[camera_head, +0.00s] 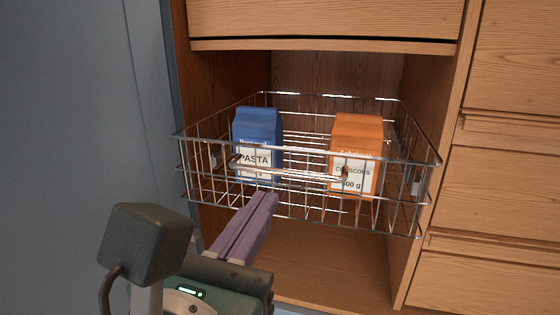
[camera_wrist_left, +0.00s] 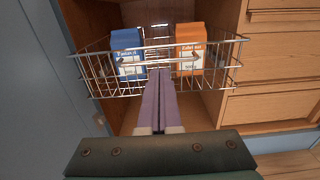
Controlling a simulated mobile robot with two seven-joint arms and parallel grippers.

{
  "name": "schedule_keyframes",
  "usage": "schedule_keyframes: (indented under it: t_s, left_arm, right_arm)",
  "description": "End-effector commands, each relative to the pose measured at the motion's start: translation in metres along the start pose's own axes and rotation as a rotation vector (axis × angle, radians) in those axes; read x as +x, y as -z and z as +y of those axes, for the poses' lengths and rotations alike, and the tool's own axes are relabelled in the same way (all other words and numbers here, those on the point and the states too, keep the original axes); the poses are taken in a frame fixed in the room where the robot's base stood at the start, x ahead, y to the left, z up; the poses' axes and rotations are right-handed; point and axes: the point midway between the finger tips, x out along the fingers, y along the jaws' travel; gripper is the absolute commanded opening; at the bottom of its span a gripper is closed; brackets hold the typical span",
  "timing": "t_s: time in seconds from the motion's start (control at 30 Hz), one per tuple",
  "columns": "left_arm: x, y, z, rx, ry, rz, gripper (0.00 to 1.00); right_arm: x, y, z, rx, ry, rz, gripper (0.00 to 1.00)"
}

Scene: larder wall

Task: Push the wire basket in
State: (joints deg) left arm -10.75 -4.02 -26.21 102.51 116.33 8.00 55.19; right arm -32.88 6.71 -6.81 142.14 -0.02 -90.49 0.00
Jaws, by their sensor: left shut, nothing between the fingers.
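The wire basket (camera_head: 300,207) is pulled partly out of an open wooden compartment, its front standing forward of the cabinet. It holds a blue pasta packet (camera_head: 257,140) on the left and an orange couscous packet (camera_head: 356,150) on the right, both upright. The basket also shows in the left wrist view (camera_wrist_left: 110,84). My left gripper (camera_head: 270,199), with purple fingers, is shut and empty. Its fingertips are at the basket's front, below the front handle bar; I cannot tell if they touch the wires. My right gripper is not in view.
Wooden drawer fronts (camera_head: 505,190) stand to the right of the compartment, and another wooden front (camera_head: 325,18) is above it. A grey-blue wall (camera_head: 80,100) is close on the left. The compartment floor (camera_head: 320,262) below the basket is bare.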

Motion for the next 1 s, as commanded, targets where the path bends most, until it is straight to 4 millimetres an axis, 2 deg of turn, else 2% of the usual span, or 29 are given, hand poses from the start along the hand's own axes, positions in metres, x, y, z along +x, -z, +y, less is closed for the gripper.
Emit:
schedule_keyframes:
  t_s: [0.3, 0.5, 0.7, 1.0]
  left_arm:
    - [0.064, 0.003, 0.000, 0.003, 0.001, -0.006, 0.00]
    - [0.097, 0.003, 0.000, 0.003, 0.001, -0.003, 0.00]
    - [0.115, 0.002, 0.000, 0.002, 0.001, -0.002, 0.00]
    - [0.119, 0.000, 0.000, 0.001, 0.001, 0.000, 0.00]
  right_arm:
    - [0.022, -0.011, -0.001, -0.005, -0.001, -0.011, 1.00]
    - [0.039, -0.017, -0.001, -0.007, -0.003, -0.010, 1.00]
    - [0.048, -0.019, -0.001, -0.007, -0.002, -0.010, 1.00]
    - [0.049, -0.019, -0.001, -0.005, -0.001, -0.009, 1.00]
